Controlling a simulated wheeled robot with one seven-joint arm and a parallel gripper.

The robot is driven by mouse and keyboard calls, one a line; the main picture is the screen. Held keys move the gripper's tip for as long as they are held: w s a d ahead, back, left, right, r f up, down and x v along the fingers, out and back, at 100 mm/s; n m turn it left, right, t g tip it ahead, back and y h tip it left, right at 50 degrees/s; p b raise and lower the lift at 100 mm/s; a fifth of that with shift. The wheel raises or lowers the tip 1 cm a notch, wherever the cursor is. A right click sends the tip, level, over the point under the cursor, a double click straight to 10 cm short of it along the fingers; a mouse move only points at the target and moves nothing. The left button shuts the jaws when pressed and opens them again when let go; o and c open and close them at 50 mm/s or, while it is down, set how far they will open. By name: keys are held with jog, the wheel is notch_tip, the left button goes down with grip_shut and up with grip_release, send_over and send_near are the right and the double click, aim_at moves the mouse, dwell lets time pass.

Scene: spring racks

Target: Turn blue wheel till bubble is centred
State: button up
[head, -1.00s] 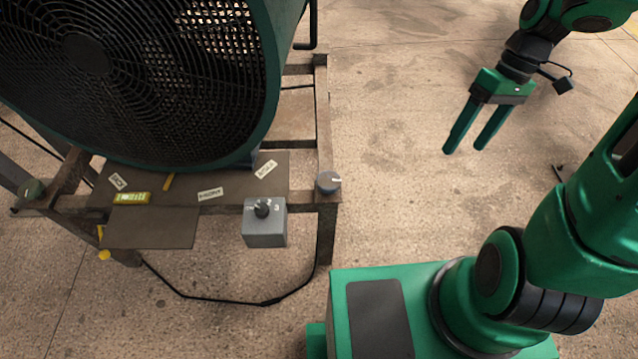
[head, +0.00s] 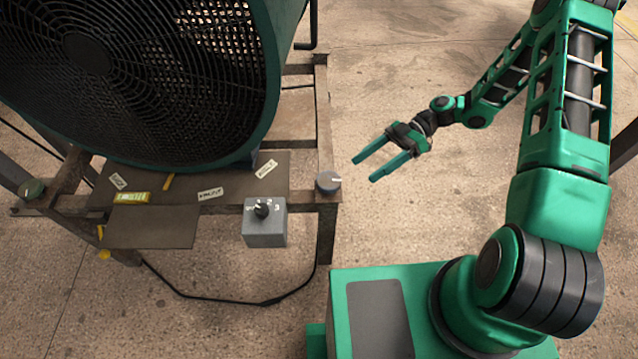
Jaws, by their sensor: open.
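The blue-grey wheel (head: 328,182), a round knob with a pale mark on top, sits at the right front corner of the rusty frame. The yellow level vial (head: 131,198) lies on the brown plate at the left; its bubble is too small to make out. My gripper (head: 363,170) is open and empty, with its two green fingers pointing left toward the blue wheel. In the picture it is a little right of the wheel, with a gap between them.
A large caged fan (head: 140,80) stands on the rusty frame (head: 323,120). A grey switch box (head: 265,228) is left of the blue wheel. A green knob (head: 32,188) and a yellow knob (head: 104,254) are at the left. Open floor (head: 420,60) lies to the right.

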aim_at(318, 184)
jog(key=s+a+f+n+y, duration=0.1)
jog(key=a, duration=0.4)
jog(key=s+a+f+n+y, duration=0.1)
jog(key=a+y, duration=0.1)
jog(key=a, duration=0.3)
jog(key=s+a+f+n+y, duration=0.1)
jog(key=a, duration=0.3)
jog(key=shift+s+a+f+n+y, duration=0.15)
jog(key=shift+s+a+n+y, duration=0.15)
jog(key=shift+s+a, duration=0.1)
jog(key=c, duration=1.1)
jog(key=shift+o, duration=0.2)
jog(key=shift+d, duration=0.15)
